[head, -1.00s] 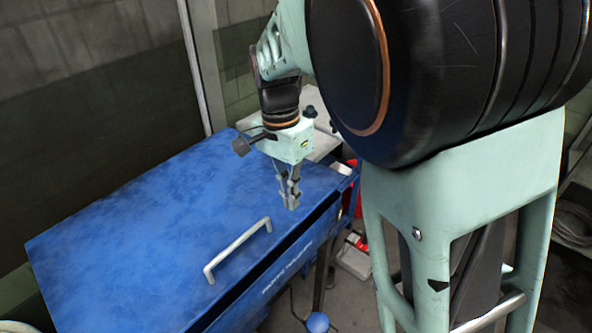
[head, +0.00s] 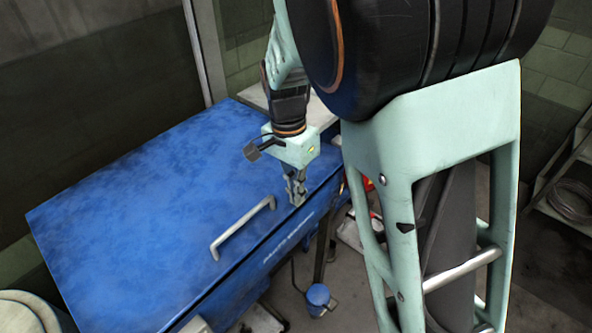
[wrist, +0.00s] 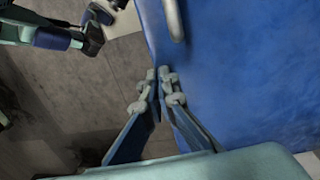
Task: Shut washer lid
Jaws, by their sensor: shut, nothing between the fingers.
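The washer's blue lid (head: 150,210) lies down over the blue washer body, with no clear dark gap along its front edge in the head view. A grey bar handle (head: 240,232) is fixed near the lid's front edge. My gripper (head: 298,200) is shut and empty, pointing down at the lid's front edge, right of the handle. In the wrist view the fingertips of my gripper (wrist: 160,75) are together over the lid's edge. The lid (wrist: 250,80) fills the right side there, with the handle (wrist: 174,18) at the top. Whether the fingertips touch the lid is unclear.
A shelf rack with coiled hose (head: 572,198) is at the right. A pale round drum (head: 30,310) is at the lower left. Floor in front of the washer is partly clear.

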